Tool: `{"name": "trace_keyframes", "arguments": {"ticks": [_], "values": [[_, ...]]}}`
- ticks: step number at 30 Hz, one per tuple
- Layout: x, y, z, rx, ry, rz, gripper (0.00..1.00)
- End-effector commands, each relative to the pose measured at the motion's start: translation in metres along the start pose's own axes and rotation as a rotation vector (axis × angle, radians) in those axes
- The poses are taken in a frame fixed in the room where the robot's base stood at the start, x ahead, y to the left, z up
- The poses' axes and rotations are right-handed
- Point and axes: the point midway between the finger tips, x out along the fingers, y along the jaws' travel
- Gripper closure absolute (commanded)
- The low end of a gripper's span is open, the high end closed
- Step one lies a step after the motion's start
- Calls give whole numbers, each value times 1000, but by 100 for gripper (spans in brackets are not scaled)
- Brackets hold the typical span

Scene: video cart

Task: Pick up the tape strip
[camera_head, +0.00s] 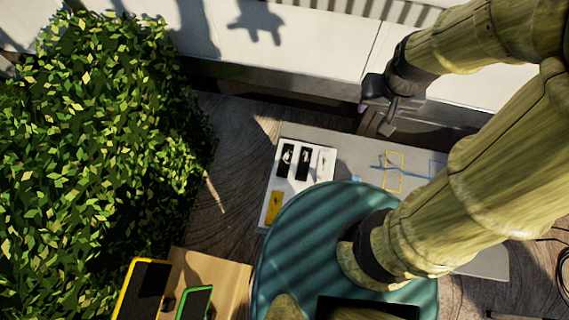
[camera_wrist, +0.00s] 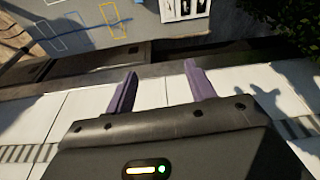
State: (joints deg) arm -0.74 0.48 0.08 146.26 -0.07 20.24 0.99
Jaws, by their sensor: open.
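A thin blue strip (camera_head: 402,171) lies on the grey cart top (camera_head: 350,150), across a yellow outline (camera_head: 393,181). It looks like the tape strip, but it is too small to be sure. Blue marks also show near the yellow outline (camera_wrist: 112,17) at the top of the wrist view. My gripper (camera_head: 385,117) is beyond the cart's far edge in the head view, apart from the strip. In the wrist view my gripper (camera_wrist: 160,82) has its two purple fingers spread, with nothing between them.
A white panel (camera_head: 293,184) with dark pictures lies on the cart top, left of the strip; a yellow piece (camera_head: 273,207) sits at its lower left. A leafy bush (camera_head: 110,140) fills the left. A white-panelled ledge (camera_head: 300,45) runs along the back. My arm hides part of the cart's right side.

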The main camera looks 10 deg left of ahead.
Motion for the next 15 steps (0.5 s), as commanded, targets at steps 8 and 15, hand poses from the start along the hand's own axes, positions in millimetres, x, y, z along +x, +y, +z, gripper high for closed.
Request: {"name": "trace_keyframes", "arguments": {"ticks": [8,15], "values": [[81,-37,4,9,-48,-19,45],[156,-83,11,25,-100,-27,45]]}}
